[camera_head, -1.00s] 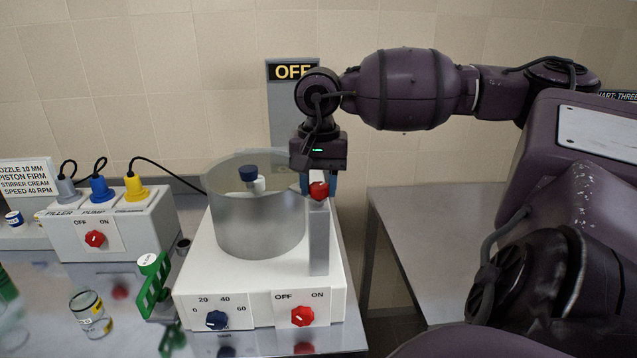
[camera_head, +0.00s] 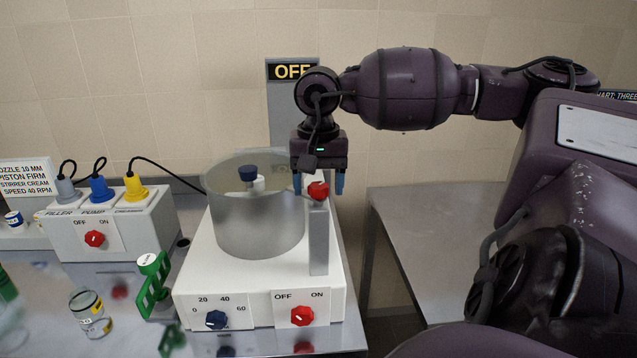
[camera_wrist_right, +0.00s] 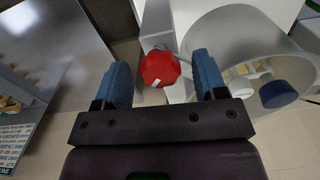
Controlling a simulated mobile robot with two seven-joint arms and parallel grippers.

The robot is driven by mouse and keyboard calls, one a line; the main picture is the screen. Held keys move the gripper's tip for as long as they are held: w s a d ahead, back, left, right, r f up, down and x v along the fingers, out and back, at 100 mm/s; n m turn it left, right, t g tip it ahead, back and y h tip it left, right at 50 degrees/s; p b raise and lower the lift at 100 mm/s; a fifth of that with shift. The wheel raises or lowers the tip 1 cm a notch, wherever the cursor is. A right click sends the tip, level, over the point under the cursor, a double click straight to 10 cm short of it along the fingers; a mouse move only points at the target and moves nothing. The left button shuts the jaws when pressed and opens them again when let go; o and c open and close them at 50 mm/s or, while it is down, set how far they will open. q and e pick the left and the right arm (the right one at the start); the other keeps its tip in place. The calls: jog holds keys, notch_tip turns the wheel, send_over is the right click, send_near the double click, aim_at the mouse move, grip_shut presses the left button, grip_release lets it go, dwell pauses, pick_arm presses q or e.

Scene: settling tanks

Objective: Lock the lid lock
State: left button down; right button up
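A red knob (camera_head: 318,190) sits on top of a grey post (camera_head: 319,240) beside the clear cylindrical vessel (camera_head: 255,215) on the white machine. I take this knob to be the lid lock. My right gripper (camera_head: 318,184) points down over it, with its blue fingers apart on either side. In the right wrist view the red knob (camera_wrist_right: 160,68) lies between and slightly beyond the open fingertips (camera_wrist_right: 160,72), touching neither. A short white mark shows on the knob's near edge. A thin rod runs from it toward the vessel. My left gripper is out of view.
The machine's front has a blue dial (camera_head: 216,320) and a red OFF/ON knob (camera_head: 302,316). A sign (camera_head: 291,71) behind reads OFF. A plug box (camera_head: 110,228), a green holder (camera_head: 154,285) and a glass jar (camera_head: 91,313) stand at left. The right-hand table (camera_head: 440,230) is clear.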

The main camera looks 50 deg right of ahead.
aim_at(318, 186)
notch_tip(318, 186, up, 11)
dwell(0.8)
jog(key=shift+f, duration=0.1)
dwell(0.4)
